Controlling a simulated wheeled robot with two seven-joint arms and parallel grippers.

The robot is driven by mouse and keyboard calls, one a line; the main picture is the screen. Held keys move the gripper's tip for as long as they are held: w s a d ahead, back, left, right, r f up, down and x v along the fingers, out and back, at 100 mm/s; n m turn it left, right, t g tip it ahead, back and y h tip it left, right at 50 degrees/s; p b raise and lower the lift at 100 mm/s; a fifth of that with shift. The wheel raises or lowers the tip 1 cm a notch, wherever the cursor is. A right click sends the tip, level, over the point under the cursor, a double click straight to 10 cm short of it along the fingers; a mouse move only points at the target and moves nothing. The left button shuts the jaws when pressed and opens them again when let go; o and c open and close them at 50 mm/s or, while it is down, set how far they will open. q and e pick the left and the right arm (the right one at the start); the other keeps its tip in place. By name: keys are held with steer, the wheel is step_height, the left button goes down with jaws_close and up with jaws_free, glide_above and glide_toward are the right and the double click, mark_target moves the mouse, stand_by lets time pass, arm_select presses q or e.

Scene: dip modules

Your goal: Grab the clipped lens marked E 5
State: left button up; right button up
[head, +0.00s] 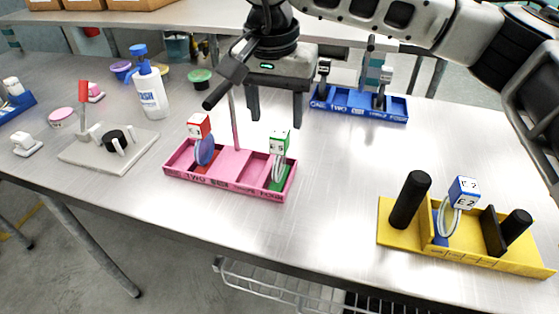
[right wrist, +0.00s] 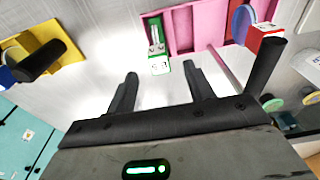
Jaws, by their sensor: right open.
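The clipped lens with a green-and-white tag (head: 279,143) stands in the right part of the pink tray (head: 237,184). Its tag seems to read E 5, though the print is small. My right gripper (head: 275,118) is open and empty, pointing down above and slightly behind that tag. In the right wrist view the green clip (right wrist: 155,38) lies ahead of the open fingers (right wrist: 161,72), with its white tag face near the gap between the tips. Nothing is gripped. My left gripper is not in view.
A red-tagged lens (head: 199,126) stands in the same tray, left of a thin pink post (head: 233,120). A yellow tray (head: 480,254) holds a blue-tagged E 2 lens (head: 463,192) and black posts. A blue tray (head: 362,108) stands behind.

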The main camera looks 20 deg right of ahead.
mark_target(280, 133)
steer(key=shift+w+d+f+p, duration=0.15)
steer(key=shift+f+p, duration=0.1)
steer(key=shift+f, duration=0.75)
steer(key=shift+w+d+f+p, duration=0.15)
steer(key=shift+d+f+p, duration=0.1)
steer(key=shift+f, duration=0.7)
steer(key=shift+w+d+f+p, duration=0.15)
steer(key=shift+f+p, duration=0.1)
steer(key=shift+f, duration=0.75)
jaws_close()
